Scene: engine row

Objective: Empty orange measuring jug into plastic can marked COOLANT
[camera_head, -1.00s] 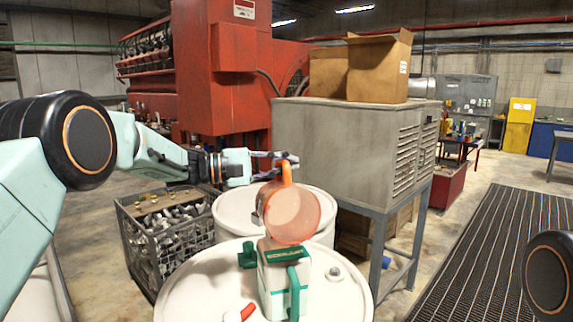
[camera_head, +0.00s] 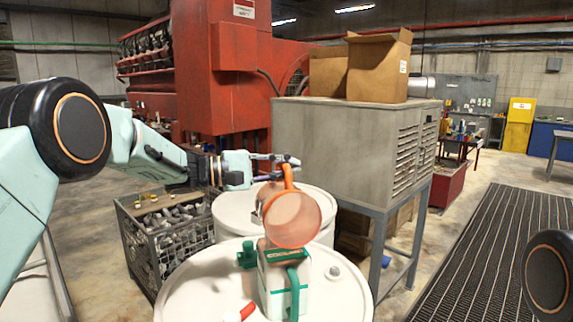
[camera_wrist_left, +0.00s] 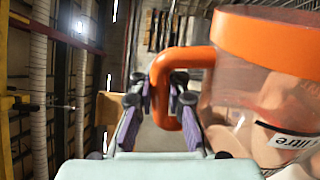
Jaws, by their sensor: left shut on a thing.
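The orange measuring jug (camera_head: 291,218) is a see-through jug with an orange rim and handle, tipped over above the can in the head view. My left gripper (camera_head: 288,164) is shut on the jug's handle; in the left wrist view the fingers (camera_wrist_left: 170,98) sit around the handle beside the jug body (camera_wrist_left: 265,105). The white plastic can (camera_head: 283,284) with a green COOLANT label and green handle stands on a white drum, directly below the jug. The jug hides part of the can's top, and I cannot tell whether any liquid is flowing. My right gripper is not in view.
The drum top (camera_head: 190,292) carries a green piece (camera_head: 247,254) left of the can and a red-and-white item (camera_head: 240,312) in front. A second white drum (camera_head: 228,212) stands behind. A metal crate (camera_head: 160,240) is at left, a grey cabinet (camera_head: 330,145) at right.

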